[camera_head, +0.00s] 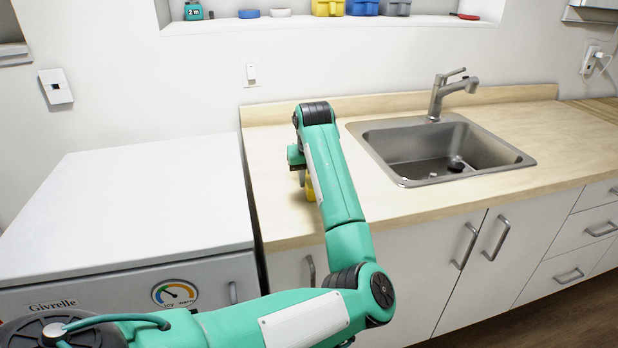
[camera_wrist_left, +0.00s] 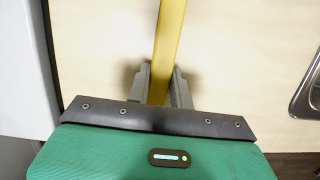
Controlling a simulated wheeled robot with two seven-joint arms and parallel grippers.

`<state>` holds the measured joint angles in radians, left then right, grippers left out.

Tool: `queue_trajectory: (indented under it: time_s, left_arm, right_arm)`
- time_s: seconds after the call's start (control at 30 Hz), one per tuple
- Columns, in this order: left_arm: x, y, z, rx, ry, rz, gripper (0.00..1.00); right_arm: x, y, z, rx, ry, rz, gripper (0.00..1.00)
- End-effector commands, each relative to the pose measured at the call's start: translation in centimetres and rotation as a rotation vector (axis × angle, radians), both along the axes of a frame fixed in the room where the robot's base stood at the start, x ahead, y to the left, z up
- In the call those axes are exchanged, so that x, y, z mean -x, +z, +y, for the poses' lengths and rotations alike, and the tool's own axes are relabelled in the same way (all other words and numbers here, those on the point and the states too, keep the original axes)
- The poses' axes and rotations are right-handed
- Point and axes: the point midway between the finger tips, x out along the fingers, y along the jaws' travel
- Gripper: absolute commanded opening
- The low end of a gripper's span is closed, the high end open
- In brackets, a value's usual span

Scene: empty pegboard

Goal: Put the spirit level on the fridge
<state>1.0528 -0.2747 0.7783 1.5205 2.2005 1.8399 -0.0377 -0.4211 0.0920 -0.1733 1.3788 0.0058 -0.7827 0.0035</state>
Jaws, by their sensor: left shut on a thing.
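The spirit level is a yellow bar that shows in the left wrist view (camera_wrist_left: 169,40), running up from between the gripper fingers. In the head view only a small yellow part of it (camera_head: 310,189) shows beside my arm; the rest is hidden. My left gripper (camera_wrist_left: 160,78) is shut on it, over the wooden counter; I cannot tell how high above the surface it is. The fridge (camera_head: 130,205) is the low white unit left of the counter, with a flat, bare top. My right gripper is not in view.
The wooden counter (camera_head: 282,215) holds a steel sink (camera_head: 400,130) with a tap (camera_head: 437,100) to the right of my arm. A narrow gap separates fridge and counter. A wall shelf (camera_head: 300,23) at the back holds several small items, including a tape measure (camera_head: 193,11).

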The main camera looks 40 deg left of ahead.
Motion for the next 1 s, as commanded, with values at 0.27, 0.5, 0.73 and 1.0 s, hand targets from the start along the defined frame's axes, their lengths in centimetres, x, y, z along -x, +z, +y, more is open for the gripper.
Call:
queue_trajectory:
  time_s: [0.27, 0.5, 0.73, 1.0]
  left_arm:
    - [0.0, -0.1, 0.0, 0.000, 0.000, 0.000, 0.43]
    - [0.0, 0.1, 0.0, 0.000, 0.000, 0.000, 0.43]
    - [0.4, 3.4, -0.7, 0.001, 0.000, -0.006, 0.43]
    - [1.5, 9.0, -1.7, 0.001, 0.000, -0.005, 0.43]
  right_arm:
    - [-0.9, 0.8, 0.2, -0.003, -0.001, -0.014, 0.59]
    - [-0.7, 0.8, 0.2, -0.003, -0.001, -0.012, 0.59]
    - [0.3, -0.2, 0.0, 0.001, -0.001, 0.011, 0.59]
    - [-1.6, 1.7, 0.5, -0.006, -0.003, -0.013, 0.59]
